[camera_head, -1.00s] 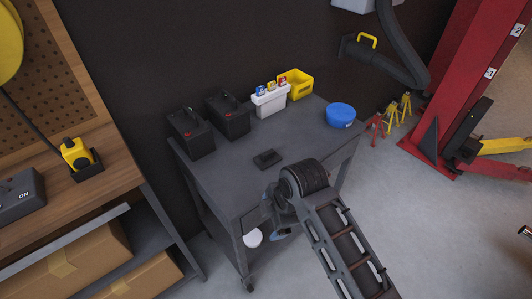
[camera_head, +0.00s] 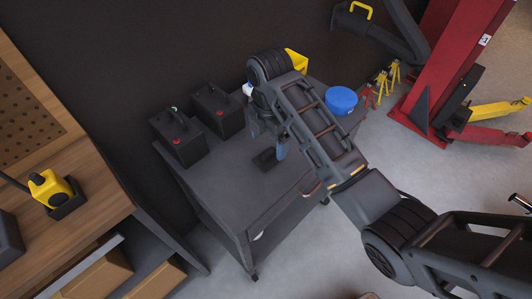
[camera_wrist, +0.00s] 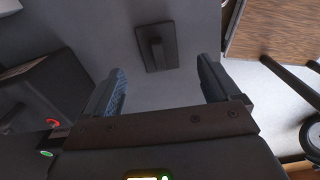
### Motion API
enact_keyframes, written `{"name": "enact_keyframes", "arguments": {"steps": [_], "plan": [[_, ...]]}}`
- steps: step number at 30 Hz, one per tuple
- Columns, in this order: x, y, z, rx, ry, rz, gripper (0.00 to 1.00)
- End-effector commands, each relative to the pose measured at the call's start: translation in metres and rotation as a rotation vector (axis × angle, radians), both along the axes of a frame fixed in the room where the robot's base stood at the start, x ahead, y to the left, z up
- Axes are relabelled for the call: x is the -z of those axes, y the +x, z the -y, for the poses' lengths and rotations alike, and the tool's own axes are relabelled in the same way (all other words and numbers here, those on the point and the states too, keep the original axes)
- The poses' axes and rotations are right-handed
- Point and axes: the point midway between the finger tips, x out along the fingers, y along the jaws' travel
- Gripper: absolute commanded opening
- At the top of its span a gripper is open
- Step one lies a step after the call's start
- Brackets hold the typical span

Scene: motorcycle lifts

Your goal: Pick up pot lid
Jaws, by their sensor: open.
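The pot lid (camera_head: 264,159) is a small dark rectangular plate with a raised bar handle. It lies flat on the grey cart top (camera_head: 225,178), near the middle. In the wrist view the lid (camera_wrist: 156,47) shows just beyond the fingertips, between their lines, with its handle upward. My gripper (camera_head: 267,143) is open and empty above the cart, with the lid below it. In the wrist view both fingers of my gripper (camera_wrist: 163,70) stand wide apart and do not touch the lid. My wrist partly hides the cart's back corner in the head view.
Two black batteries (camera_head: 178,138) (camera_head: 217,110) stand at the cart's back left. A blue bowl (camera_head: 341,100) is at its right end, and a yellow bin (camera_head: 297,61) is partly hidden behind my arm. A wooden workbench (camera_head: 80,225) stands left. The cart's front left is clear.

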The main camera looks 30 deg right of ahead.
Motion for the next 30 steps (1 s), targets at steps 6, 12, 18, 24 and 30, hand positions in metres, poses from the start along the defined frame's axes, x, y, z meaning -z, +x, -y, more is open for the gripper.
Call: {"name": "enact_keyframes", "arguments": {"steps": [6, 12, 18, 24, 30], "plan": [[0.024, 0.000, 0.002, 0.002, -0.001, -0.003, 0.89], [0.052, 0.002, 0.004, 0.002, 0.000, -0.001, 0.89], [0.059, 0.002, 0.004, 0.002, 0.000, 0.002, 0.89], [0.059, 0.002, 0.004, 0.002, 0.000, 0.002, 0.84], [0.059, 0.002, 0.003, 0.002, 0.000, 0.002, 0.64]]}}
